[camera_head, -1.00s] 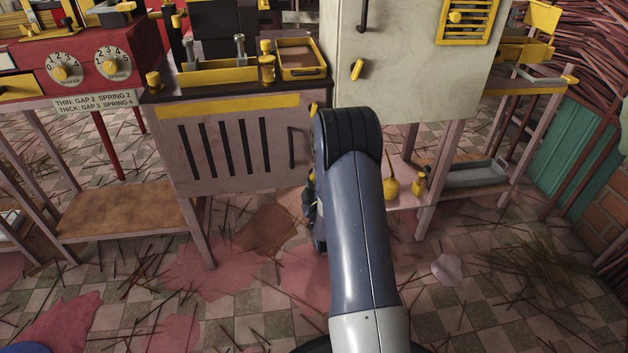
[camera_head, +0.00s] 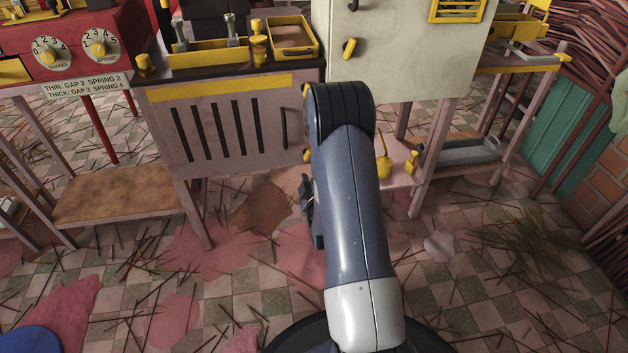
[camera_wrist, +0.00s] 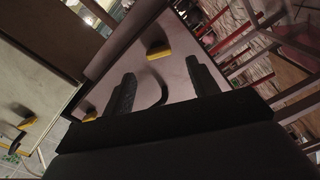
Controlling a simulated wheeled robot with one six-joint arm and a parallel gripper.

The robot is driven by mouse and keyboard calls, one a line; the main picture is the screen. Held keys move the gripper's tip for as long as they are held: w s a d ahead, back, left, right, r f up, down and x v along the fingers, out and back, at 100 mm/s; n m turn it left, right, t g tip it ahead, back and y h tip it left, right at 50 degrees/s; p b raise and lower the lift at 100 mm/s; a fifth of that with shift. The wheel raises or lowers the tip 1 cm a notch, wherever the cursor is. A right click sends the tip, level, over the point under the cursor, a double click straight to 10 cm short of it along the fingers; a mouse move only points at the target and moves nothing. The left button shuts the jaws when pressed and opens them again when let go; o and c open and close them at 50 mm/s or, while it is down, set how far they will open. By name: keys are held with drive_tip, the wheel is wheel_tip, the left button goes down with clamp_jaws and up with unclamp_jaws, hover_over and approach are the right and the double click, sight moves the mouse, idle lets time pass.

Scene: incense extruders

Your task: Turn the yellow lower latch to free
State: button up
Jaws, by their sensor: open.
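The slotted pinkish cabinet door (camera_head: 225,130) has a small yellow lower latch (camera_head: 307,155) at its right edge, partly hidden by my arm. A yellow upper latch (camera_head: 306,90) sits above it. In the wrist view, the yellow lower latch (camera_wrist: 158,50) lies beyond and between my fingertips, and the upper latch (camera_wrist: 90,115) is at lower left. A dark curved door handle (camera_wrist: 157,88) is between the latches. My gripper (camera_wrist: 162,82) is open and empty, apart from the latch. In the head view my arm hides most of it.
A pale cabinet (camera_head: 400,50) with its own yellow handle (camera_head: 349,48) stands at upper right. A low shelf holds a yellow oil can (camera_head: 383,168). A red machine with dials (camera_head: 80,45) is at left. The floor in front is open, strewn with sticks.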

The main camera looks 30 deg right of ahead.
sight(307, 157)
drive_tip(key=v, duration=0.5)
drive_tip(key=shift+s+a+p, duration=0.1)
drive_tip(key=shift+s+p, duration=0.25)
drive_tip(key=shift+w, duration=0.15)
drive_tip(key=b+x, duration=0.2)
drive_tip(key=x, duration=0.8)
drive_tip(key=shift+w, duration=0.25)
